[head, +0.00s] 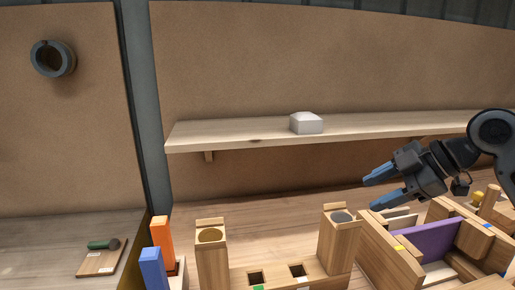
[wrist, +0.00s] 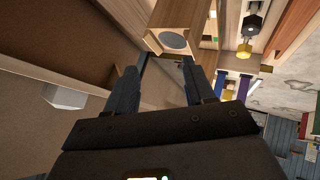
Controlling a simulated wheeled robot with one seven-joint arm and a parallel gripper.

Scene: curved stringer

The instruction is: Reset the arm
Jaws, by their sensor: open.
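My gripper (head: 378,188) is at the right of the head view, above the worktop and below the shelf's height. Its two blue-tipped fingers point left and stand apart with nothing between them. In the wrist view my gripper (wrist: 165,68) also shows two separated dark fingers. A wooden post with a grey round top (head: 342,216) stands left of and below the fingers in the head view. The same post's grey disc (wrist: 173,41) shows just beyond the fingertips in the wrist view, apart from them.
A shelf (head: 230,133) along the back wall carries a white box (head: 307,123). A wooden crate with a purple panel (head: 432,240) sits below my arm. Orange (head: 162,243) and blue (head: 152,269) blocks stand front left. A board with a green-handled tool (head: 102,245) lies far left.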

